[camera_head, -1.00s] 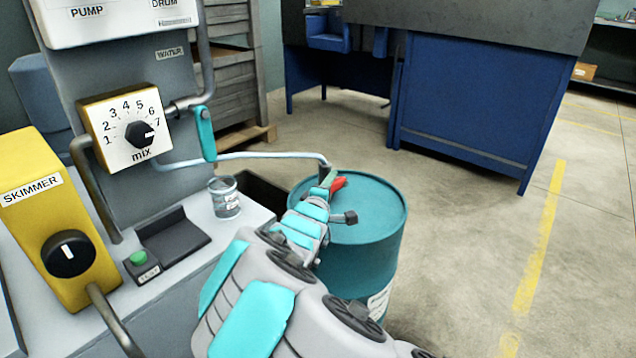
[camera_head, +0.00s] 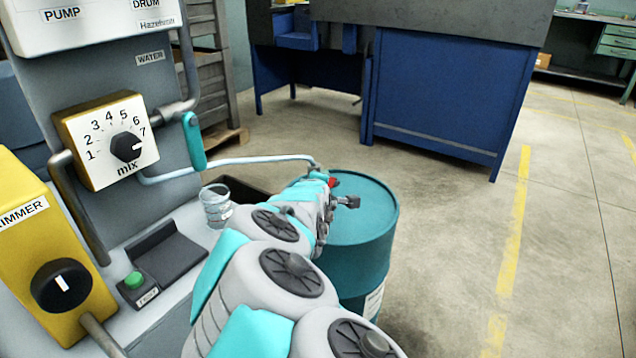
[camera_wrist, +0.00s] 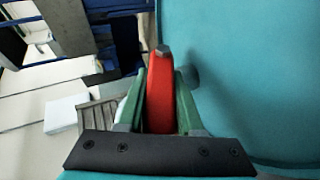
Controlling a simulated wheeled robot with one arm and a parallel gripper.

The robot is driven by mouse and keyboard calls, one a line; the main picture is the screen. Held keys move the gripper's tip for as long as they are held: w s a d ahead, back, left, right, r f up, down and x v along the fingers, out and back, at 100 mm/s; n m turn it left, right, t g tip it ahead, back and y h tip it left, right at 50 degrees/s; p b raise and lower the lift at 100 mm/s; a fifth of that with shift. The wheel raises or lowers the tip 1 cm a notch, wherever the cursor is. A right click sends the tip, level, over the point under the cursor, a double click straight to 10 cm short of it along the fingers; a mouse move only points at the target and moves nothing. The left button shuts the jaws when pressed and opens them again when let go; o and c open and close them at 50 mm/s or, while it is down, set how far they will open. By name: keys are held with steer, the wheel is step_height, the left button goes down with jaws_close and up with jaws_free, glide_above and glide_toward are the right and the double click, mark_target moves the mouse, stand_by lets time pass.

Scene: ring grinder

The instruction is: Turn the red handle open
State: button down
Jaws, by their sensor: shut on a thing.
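The red handle (camera_wrist: 160,95) shows in the wrist view between the two green fingers of my gripper (camera_wrist: 159,100). My gripper is shut on it, with a finger against each side. In the head view only a small part of the red handle (camera_head: 333,182) shows, above the drum's top near the end of the light blue pipe (camera_head: 250,160). My arm hides most of the handle and my gripper there. The teal drum (camera_head: 365,205) stands below and right of the handle.
A grey machine with a mix dial (camera_head: 126,147) stands at the left. A yellow skimmer box (camera_head: 30,240) and a clear cup (camera_head: 216,205) are near my arm. A blue workbench (camera_head: 440,90) stands behind. The floor at right is clear.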

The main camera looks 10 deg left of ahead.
steer(key=g, duration=0.2)
steer(key=w+r+m+g+y, duration=0.1)
steer(key=g, duration=0.1)
steer(key=shift+d+r+g, duration=0.1)
steer(key=shift+d+g, duration=0.05)
steer(key=shift+g, duration=0.15)
steer(key=g, duration=0.1)
steer(key=m+g+y, duration=0.1)
steer(key=g, duration=0.1)
steer(key=shift+w+d+r, duration=0.15)
steer(key=shift+w, duration=0.2)
steer(key=shift+w+d+r+m+g+y, duration=0.1)
steer(key=shift+w+m+g+y, duration=0.15)
steer(key=shift+g, duration=0.45)
steer(key=shift+w+d+r+m+g+y, duration=0.1)
steer(key=shift+g+y, duration=0.25)
steer(key=shift+g, duration=0.35)
steer(key=c, duration=0.6)
jaws_free()
steer(key=shift+a, duration=0.1)
steer(key=shift+o, duration=0.2)
